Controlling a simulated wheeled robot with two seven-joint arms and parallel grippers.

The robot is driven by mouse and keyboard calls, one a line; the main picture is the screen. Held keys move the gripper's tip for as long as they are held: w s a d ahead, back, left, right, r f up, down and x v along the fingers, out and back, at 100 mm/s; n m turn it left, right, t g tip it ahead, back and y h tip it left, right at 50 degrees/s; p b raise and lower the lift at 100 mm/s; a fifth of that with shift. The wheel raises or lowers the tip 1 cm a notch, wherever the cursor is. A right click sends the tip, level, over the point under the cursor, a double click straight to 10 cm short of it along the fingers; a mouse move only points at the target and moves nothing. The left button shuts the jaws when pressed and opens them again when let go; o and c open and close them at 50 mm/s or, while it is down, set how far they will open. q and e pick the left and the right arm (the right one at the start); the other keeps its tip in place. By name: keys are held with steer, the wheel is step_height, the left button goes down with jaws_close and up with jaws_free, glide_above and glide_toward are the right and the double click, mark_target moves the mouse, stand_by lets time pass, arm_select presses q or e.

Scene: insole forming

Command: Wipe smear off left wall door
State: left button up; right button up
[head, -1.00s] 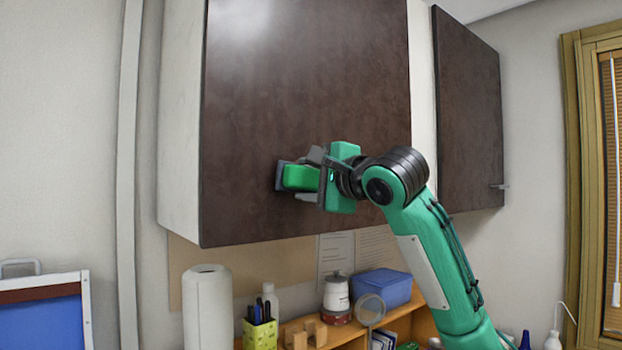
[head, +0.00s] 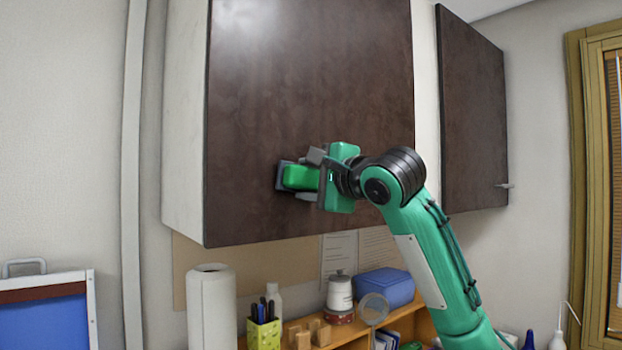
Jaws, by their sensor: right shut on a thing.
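The left wall door (head: 300,80) is a dark brown cabinet front. My right gripper (head: 308,176) is shut on a green eraser-like wiper (head: 298,178) with a dark grey pad. The pad lies at the door's lower middle and appears to touch it. I cannot make out a distinct smear; a pale bright patch near the door's top left looks like a reflection. The gripper and wiper hide the door behind them. My left gripper is not in view.
A second dark door (head: 472,110) with a small handle is to the right. Below stand a paper towel roll (head: 211,308), a pen cup (head: 263,334), a white-and-red jar (head: 340,295) and a blue box (head: 385,286) on a wooden shelf.

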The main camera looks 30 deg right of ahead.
steer(key=shift+w, duration=0.4)
